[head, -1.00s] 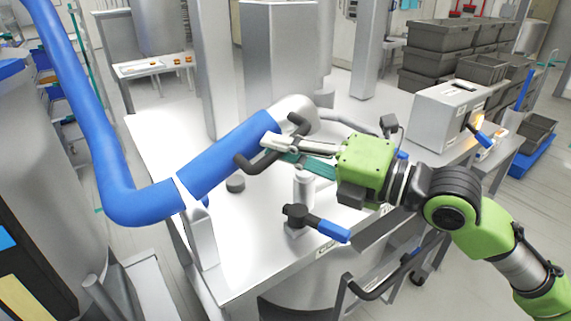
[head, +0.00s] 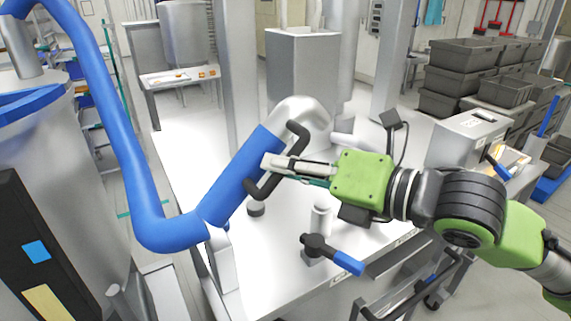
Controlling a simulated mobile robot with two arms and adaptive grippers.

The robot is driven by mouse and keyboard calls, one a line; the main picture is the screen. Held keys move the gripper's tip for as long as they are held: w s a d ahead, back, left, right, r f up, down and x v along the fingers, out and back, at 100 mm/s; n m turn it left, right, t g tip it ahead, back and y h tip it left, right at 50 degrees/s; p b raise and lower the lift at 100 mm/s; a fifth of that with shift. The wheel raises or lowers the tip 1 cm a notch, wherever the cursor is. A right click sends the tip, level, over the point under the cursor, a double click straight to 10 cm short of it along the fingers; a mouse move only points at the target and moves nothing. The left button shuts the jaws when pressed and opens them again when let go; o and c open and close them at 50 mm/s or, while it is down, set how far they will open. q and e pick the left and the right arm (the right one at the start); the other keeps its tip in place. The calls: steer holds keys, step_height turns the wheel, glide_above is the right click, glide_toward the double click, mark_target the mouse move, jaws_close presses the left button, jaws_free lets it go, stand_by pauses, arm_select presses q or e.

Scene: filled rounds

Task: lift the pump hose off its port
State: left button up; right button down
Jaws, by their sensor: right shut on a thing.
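The pump hose (head: 150,210) is a thick blue tube that hangs from the upper left, bends low, and rises to a silver elbow (head: 302,112) over the white table. A black handle (head: 263,188) sits near the elbow. My right gripper (head: 270,164) reaches in from the right and is shut on this handle, its fingers across the handle's middle. A pale pipe stub (head: 344,140) shows just right of the elbow; I cannot tell if they touch or if it is the port. The elbow's far opening is hidden. My left gripper is out of view.
A valve with a blue lever (head: 348,263) and a small pale cylinder (head: 320,218) stand on the white table (head: 285,265) below my gripper. A grey box (head: 465,138) is at right, with stacked dark crates (head: 465,55) behind. A large tank (head: 55,160) fills the left.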

steer(key=shift+r, duration=0.2)
steer(key=c, duration=2)
jaws_free()
steer(key=shift+c, duration=0.2)
steer(key=shift+a, duration=0.1)
steer(key=shift+f, duration=0.1)
steer(key=shift+s+d, duration=0.25)
steer(key=shift+d, duration=0.25)
steer(key=v, duration=1.1)
